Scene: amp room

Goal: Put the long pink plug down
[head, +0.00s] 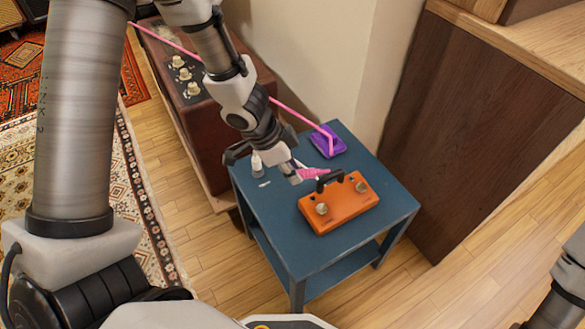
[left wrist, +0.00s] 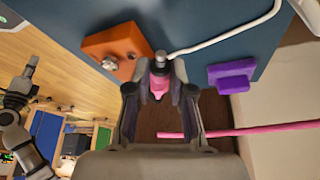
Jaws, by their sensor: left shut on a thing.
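The long pink plug (head: 313,173) is held in my left gripper (head: 297,174), just above the blue table beside the orange pedal. In the left wrist view the plug (left wrist: 159,84) sits between the two fingers of my left gripper (left wrist: 160,93), which are shut on it. Its metal tip points away from the gripper, near the orange pedal's edge. I cannot tell whether the tip touches anything. My right gripper (left wrist: 20,88) shows small at the left of the left wrist view; its jaws are unclear.
The blue table (head: 290,258) carries the orange pedal (head: 340,205) with a black loop, the purple pedal (head: 328,142) with a pink cable, and a small white item (head: 257,162). A brown amp (head: 200,120) stands left of it. Bare tabletop lies around the pedals.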

